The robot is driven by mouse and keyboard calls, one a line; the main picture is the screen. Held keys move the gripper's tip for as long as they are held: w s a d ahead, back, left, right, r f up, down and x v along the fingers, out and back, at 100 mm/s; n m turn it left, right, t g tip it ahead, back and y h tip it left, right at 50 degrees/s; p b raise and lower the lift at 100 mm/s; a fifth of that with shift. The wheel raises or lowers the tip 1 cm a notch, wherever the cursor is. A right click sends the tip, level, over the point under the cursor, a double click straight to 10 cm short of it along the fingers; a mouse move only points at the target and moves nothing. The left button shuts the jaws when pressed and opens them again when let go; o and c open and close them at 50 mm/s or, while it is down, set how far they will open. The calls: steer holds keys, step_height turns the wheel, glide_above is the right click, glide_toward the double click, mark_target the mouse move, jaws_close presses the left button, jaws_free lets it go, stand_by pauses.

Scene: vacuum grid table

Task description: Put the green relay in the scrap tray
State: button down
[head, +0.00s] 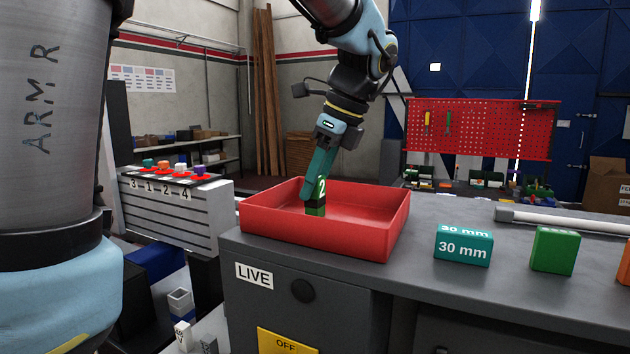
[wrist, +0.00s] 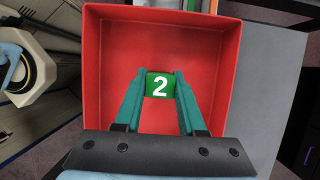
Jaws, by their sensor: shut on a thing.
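The green relay (wrist: 160,85), marked with a white 2, is held between the two teal fingers of my gripper (wrist: 160,90). In the head view the relay (head: 316,208) shows beside the fingers (head: 315,190), green with dark parts. It is inside the red scrap tray (head: 380,239), within the walls and near the tray floor. I cannot tell whether it touches the floor. The wrist view shows the tray (wrist: 205,55) around the relay on all visible sides, with no other thing in it. My fingers hide part of the relay in the head view.
The tray stands on a grey bench (head: 420,275) with a LIVE label. To its right are a teal 30 mm block (head: 463,248), a green block (head: 554,250) and a white tube (head: 560,221). A rack (head: 180,205) with several numbered coloured pieces stands at left.

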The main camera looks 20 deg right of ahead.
steer(key=c, duration=0.5)
jaws_free()
steer(key=shift+f, duration=0.1)
steer(key=b+v, duration=0.2)
steer(key=v, duration=1)
steer(key=shift+a, duration=0.2)
